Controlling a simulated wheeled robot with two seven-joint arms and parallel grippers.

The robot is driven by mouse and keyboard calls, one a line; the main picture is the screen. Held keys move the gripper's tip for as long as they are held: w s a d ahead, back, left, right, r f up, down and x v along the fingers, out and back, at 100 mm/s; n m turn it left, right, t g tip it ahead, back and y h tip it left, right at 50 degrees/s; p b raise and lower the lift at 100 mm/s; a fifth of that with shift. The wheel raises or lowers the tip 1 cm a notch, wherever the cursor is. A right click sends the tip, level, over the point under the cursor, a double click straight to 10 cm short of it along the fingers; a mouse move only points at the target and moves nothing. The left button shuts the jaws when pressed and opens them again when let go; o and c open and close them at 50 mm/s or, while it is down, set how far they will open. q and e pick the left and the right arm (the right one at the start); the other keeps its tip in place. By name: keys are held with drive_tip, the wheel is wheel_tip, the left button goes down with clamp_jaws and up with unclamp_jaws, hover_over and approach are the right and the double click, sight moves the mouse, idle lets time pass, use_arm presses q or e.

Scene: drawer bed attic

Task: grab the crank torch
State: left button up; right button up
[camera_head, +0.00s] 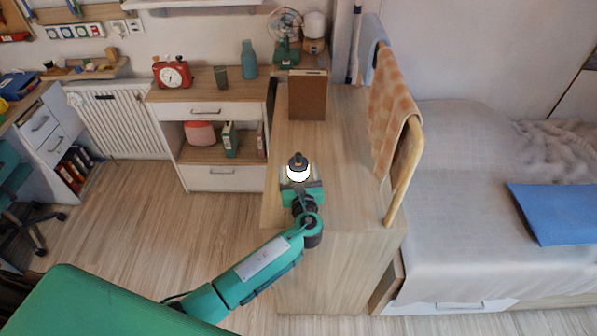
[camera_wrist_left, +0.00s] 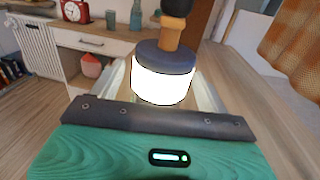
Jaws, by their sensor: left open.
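What looks like the crank torch, with a glowing white body (camera_head: 298,174), a dark top and a dark knob, stands upright on the wooden cabinet top. In the left wrist view the torch (camera_wrist_left: 163,80) is large, just beyond the gripper's dark edge, with a tan neck under the knob. My left gripper (camera_head: 299,181) is open at the torch, its pale fingers on either side of the white body in the wrist view. I cannot tell whether they touch it. The torch's lower end is hidden by the gripper. My right gripper is out of view.
A wooden rail with an orange towel (camera_head: 392,105) borders the right side, beside the bed (camera_head: 450,190). The top around the torch is clear.

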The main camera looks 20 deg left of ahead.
use_arm(q)
drive_tip(key=shift+x, duration=1.15)
drive_tip(key=c, duration=1)
drive_tip(key=shift+c, duration=0.7)
